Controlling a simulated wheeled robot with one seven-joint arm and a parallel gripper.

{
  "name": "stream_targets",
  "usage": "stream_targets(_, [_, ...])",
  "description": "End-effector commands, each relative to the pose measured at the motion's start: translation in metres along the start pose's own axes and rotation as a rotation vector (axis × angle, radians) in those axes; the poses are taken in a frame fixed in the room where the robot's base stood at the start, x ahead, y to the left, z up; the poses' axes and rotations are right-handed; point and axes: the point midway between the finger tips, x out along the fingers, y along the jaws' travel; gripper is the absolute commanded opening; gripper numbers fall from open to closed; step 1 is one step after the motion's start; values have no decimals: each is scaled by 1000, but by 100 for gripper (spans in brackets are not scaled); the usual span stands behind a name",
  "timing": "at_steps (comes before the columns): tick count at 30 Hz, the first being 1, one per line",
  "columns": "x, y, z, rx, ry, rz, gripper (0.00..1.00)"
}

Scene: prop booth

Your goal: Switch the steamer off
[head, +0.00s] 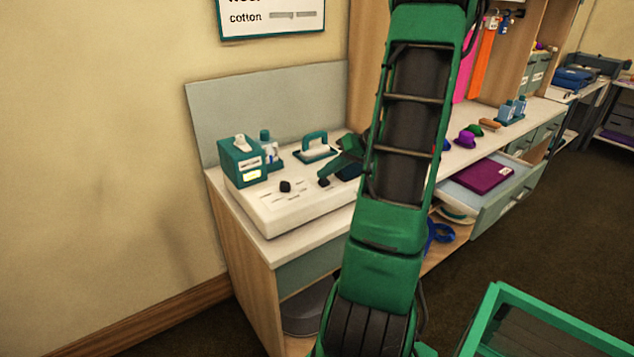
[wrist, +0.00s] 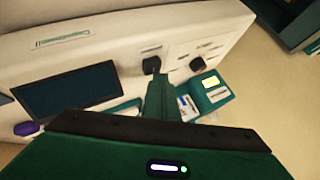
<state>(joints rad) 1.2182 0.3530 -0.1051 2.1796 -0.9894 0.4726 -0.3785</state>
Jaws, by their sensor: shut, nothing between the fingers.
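A white console (head: 300,205) stands on the counter, with two black knobs on its sloped panel. Its small lettering is too blurred to read, so I cannot tell which control belongs to the steamer. My gripper (head: 332,177) is shut and empty, at the right-hand knob (head: 323,183). In the wrist view the shut fingertips (wrist: 157,78) are right by that knob (wrist: 151,65); whether they touch it I cannot tell. The other knob (head: 285,186) is apart from the gripper; it also shows in the wrist view (wrist: 197,64). A dark screen (wrist: 68,90) shows on the console in the wrist view.
A teal box (head: 240,160) with a lit yellow window stands at the console's back left, with small bottles (head: 268,146) beside it. A teal-handled iron (head: 315,146) sits behind the knobs. An open drawer (head: 510,190) juts out at right. My arm hides the console's right end.

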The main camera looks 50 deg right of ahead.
Motion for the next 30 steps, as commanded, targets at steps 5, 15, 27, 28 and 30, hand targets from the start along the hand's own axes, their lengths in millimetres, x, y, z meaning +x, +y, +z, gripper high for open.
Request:
stream_targets(5, [0, 0, 0, 0, 0, 0, 0])
stream_targets(15, [0, 0, 0, 0, 0, 0, 0])
stream_targets(27, [4, 5, 8, 3, -2, 0, 0])
stream_targets(28, [4, 5, 8, 3, -3, 0, 0])
stream_targets(30, [4, 6, 8, 4, -3, 1, 0])
